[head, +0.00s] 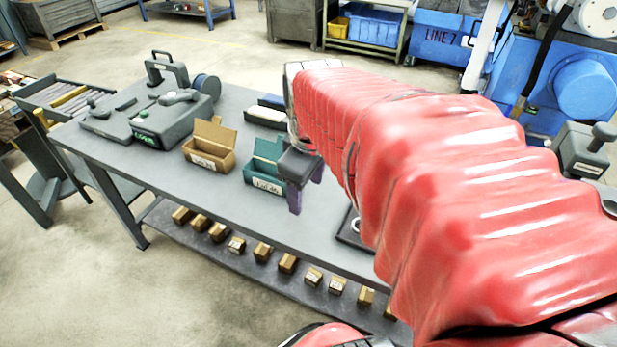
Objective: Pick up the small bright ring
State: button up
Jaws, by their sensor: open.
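My gripper (305,190) has purple fingers pointing down and is open. It hangs over the grey workbench (225,205), in front of and to the right of a green open box (264,180) with a label. No object shows between its fingers. A dark tray (349,234) lies to the right of the gripper, mostly hidden by my red-sleeved arm. A small pale curved edge (355,224) shows in that tray; I cannot tell whether it is the bright ring. No whole small ring is clearly visible.
A brown open box (210,147) stands left of the green box. A grey machine (165,118) stands on the bench's left end. Small cardboard boxes (263,252) line the lower shelf. The bench's front strip left of my gripper is clear.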

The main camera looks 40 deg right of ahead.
jog(key=s+d+f+n+g, duration=0.1)
jog(key=s+d+f, duration=0.1)
jog(key=d, duration=0.5)
jog(key=s+d+f+n+g+y, duration=0.1)
jog(key=s+d+n, duration=0.1)
jog(key=d, duration=0.5)
jog(key=shift+s+f, duration=0.4)
jog(key=shift+s, duration=0.05)
jog(key=shift+f, duration=0.1)
notch_tip(320, 180, down, 8)
jog(key=shift+f, duration=0.2)
jog(key=shift+f, duration=0.15)
jog(key=shift+f, duration=2.5)
jog(key=shift+c, duration=0.4)
jog(key=c, duration=1.1)
